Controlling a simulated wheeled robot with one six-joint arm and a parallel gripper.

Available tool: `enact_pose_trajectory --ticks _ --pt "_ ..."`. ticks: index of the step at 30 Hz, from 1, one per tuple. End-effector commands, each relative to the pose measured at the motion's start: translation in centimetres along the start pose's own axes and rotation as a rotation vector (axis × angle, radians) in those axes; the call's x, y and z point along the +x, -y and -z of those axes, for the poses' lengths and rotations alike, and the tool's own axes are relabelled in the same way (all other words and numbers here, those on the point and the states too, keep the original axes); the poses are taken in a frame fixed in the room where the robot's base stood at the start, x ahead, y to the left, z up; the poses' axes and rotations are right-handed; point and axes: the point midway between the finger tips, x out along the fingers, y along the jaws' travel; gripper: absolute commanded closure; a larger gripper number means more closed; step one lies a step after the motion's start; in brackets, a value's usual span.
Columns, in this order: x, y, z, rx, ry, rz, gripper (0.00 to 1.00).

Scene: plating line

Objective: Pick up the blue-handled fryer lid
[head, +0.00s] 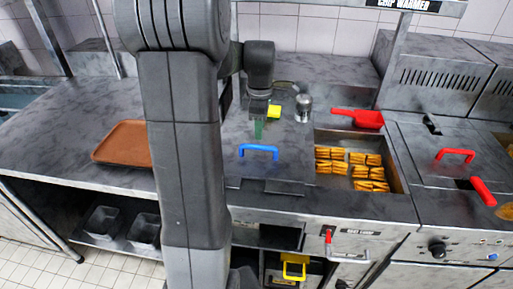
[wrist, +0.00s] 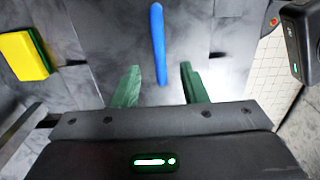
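The fryer lid (head: 268,170) is a grey metal plate with a blue handle (head: 258,151), lying on the counter in the middle of the head view. In the wrist view the blue handle (wrist: 158,45) runs lengthwise, with its near end between the lines of my two green fingers. My gripper (wrist: 160,80) is open and empty, fingers apart on either side of the handle's line. In the head view my gripper (head: 258,130) hangs above and just behind the handle. I cannot tell the exact height gap. My arm hides part of the counter left of the lid.
A yellow-green sponge (wrist: 25,55) lies close to my gripper; a metal shaker (head: 303,108) stands behind right. A basin of fries (head: 350,170) and a red scoop (head: 357,118) are to the right. A red-handled lid (head: 455,156) lies farther right. A brown tray (head: 122,142) is left.

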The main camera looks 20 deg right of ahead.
Motion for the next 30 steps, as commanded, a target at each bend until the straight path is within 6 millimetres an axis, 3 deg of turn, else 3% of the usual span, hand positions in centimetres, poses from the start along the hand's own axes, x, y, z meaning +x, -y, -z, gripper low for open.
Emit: enact_pose_trajectory --ticks 3,11,19,28,30 --pt "2.1 0.0 0.0 0.0 0.0 0.003 0.61" --pt "4.0 0.0 0.1 0.0 0.0 0.001 0.61" --pt "7.9 0.0 0.3 0.0 0.0 0.002 0.61" --pt "8.6 0.0 0.3 0.0 0.0 -0.001 0.61" --pt "8.6 0.0 0.3 0.0 0.0 -0.001 0.71"
